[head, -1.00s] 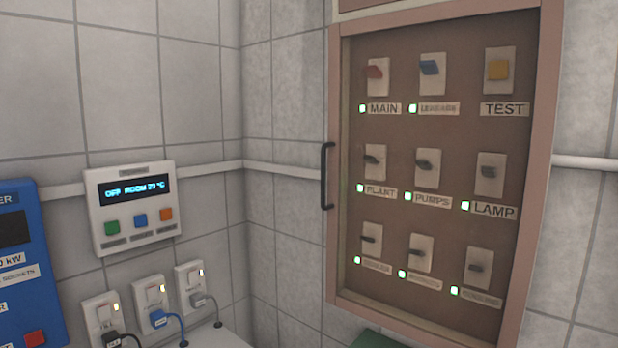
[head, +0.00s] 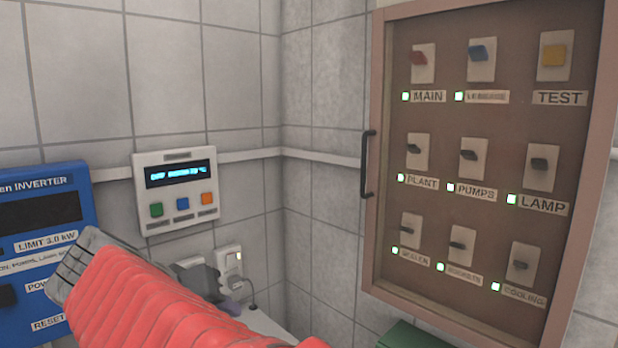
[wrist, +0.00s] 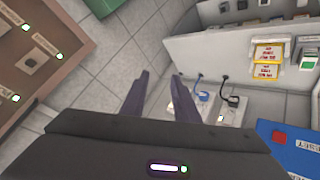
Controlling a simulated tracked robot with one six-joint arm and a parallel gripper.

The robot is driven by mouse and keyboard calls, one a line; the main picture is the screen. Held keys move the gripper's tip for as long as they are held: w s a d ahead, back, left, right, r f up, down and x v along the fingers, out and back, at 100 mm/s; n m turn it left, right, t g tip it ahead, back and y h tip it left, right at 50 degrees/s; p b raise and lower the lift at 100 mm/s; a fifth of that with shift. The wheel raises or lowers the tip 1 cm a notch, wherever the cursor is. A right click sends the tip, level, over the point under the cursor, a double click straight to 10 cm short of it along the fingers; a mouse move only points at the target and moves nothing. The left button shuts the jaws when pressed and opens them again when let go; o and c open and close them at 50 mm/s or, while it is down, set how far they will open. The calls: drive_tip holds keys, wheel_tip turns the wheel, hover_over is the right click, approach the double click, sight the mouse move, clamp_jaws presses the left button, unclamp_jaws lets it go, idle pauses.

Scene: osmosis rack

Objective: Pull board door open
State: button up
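The board door (head: 375,75) is a brown frame around a panel of labelled switches, and it looks closed. Its dark upright handle (head: 368,164) is on the left edge. In the wrist view part of the board (wrist: 95,42) shows at the left; I cannot make out the handle there. My gripper (wrist: 162,74) is open and empty, with its two dark fingers apart. In the head view my red-sleeved arm enters at the lower left, and the gripper is low, left of and apart from the handle.
A blue inverter (head: 42,212) is at the left and a white control unit (head: 178,188) is on the tiled wall. Sockets (head: 229,262) with plugs are below it, partly hidden by my arm. A green object (head: 412,336) is under the board. The wall left of the handle is clear.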

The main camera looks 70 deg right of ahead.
drive_tip(key=s+d+r+m+g+h, duration=0.2)
drive_tip(key=s+d+r+m+g, duration=0.2)
drive_tip(key=d+r+m, duration=0.3)
drive_tip(key=s+d+r+m+g+h, duration=0.3)
drive_tip(key=d+r+m+g, duration=0.3)
drive_tip(key=r, duration=0.9)
drive_tip(key=s+d+m, duration=0.1)
drive_tip(key=d, duration=0.2)
drive_tip(key=shift+g+h, duration=0.3)
drive_tip(key=shift+g, duration=0.1)
drive_tip(key=shift+d, duration=0.1)
drive_tip(key=x, duration=1.3)
drive_tip(key=shift+d, duration=0.4)
drive_tip(key=shift+s, duration=0.1)
clamp_jaws()
